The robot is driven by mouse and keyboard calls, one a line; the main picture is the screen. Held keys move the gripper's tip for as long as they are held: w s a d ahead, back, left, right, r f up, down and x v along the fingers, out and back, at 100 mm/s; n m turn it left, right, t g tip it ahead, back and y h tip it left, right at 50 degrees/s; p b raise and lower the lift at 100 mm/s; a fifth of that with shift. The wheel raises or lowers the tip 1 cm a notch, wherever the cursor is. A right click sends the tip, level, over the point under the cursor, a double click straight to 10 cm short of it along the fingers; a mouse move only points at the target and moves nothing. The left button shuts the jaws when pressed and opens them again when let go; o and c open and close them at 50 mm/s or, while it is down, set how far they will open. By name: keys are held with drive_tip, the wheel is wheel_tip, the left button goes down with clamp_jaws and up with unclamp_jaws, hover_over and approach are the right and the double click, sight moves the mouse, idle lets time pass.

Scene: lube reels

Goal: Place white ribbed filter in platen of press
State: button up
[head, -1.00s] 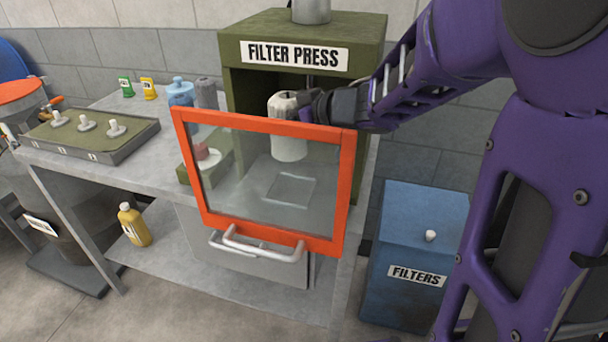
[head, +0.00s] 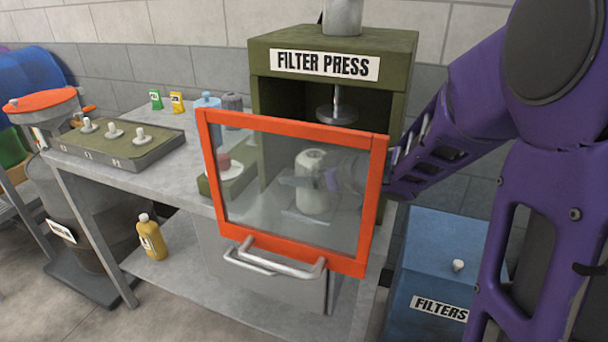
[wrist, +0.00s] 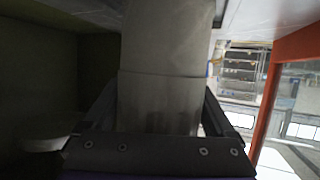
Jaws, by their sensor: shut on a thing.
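The white ribbed filter (head: 312,192) shows through the clear pane of the orange-framed guard, low inside the green filter press (head: 262,98). It looks upright and at or just above the square platen (head: 309,217); I cannot tell if it touches. My gripper (head: 328,182) is shut on the filter, reaching in from the right behind the pane. In the wrist view my gripper (wrist: 160,115) has a finger on each side of the filter (wrist: 162,75), which fills the middle. The round press head (head: 337,113) hangs above the filter.
The orange-framed guard (head: 380,190) stands in front of the press opening. A blue FILTERS bin (head: 440,255) is at right. A tray with white knobs (head: 115,145) and several bottles are on the bench at left. A yellow bottle (head: 151,237) stands on the lower shelf.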

drive_tip(key=shift+f, duration=0.1)
drive_tip(key=o, duration=1.3)
drive_tip(key=shift+r, duration=0.25)
drive_tip(key=p+v, duration=0.3)
drive_tip(key=v, duration=0.8)
drive_tip(key=shift+s+d+r, duration=0.1)
drive_tip(key=shift+s+d, duration=0.2)
